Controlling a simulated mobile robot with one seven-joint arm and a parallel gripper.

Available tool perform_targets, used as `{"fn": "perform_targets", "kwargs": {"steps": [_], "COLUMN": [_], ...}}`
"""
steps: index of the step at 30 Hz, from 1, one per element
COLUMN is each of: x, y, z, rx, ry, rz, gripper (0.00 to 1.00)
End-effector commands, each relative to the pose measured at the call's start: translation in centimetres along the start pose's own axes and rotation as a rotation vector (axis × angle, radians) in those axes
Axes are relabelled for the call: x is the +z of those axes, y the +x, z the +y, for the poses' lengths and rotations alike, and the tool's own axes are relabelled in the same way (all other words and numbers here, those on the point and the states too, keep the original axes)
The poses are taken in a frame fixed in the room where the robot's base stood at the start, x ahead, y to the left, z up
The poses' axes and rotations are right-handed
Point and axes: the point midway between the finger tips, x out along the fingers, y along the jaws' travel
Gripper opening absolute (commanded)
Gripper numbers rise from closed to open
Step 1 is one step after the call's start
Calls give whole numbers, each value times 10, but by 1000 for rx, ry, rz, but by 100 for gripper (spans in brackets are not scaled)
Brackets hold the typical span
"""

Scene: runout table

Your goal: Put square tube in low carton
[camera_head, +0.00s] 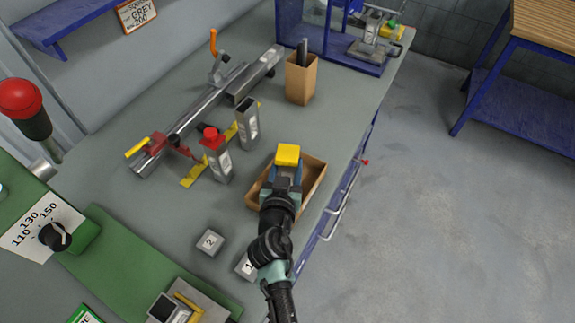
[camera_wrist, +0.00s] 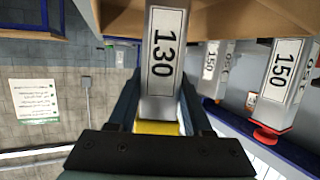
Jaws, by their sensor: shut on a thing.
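My gripper (camera_head: 286,176) is shut on a square tube with a yellow cap (camera_head: 288,154). In the wrist view the tube (camera_wrist: 162,85) is grey and upright, with a white label reading 130, and stands between the two fingers. The low carton (camera_head: 316,181) is an open brown box on the table near its right edge. The gripper and tube are over the carton in the head view and hide most of its inside. The carton's brown wall (camera_wrist: 240,18) crosses the top of the wrist view. Whether the tube touches the carton floor is hidden.
A red-capped tube (camera_head: 221,166) and an uncapped tube (camera_head: 247,128) stand left of the carton. A tall carton (camera_head: 300,84) holding dark pieces stands behind. Grey blocks marked 2 (camera_head: 210,242) and 1 (camera_head: 247,266) lie in front. A long rail (camera_head: 205,105) runs along the left.

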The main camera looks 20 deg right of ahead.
Motion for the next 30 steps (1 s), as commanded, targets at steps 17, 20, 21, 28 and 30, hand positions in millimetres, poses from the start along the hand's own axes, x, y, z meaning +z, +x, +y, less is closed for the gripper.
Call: {"fn": "perform_targets", "kwargs": {"steps": [17, 20, 21, 28, 30], "x": [2, 2, 2, 0, 1], "y": [1, 1, 1, -8, -18], "z": [0, 0, 0, 0, 0], "rx": [0, 0, 0, -1, -1], "ry": [1, 1, 1, 0, 0], "rz": [0, 0, 0, 1, 0], "gripper": [80, 80, 80, 80, 80]}}
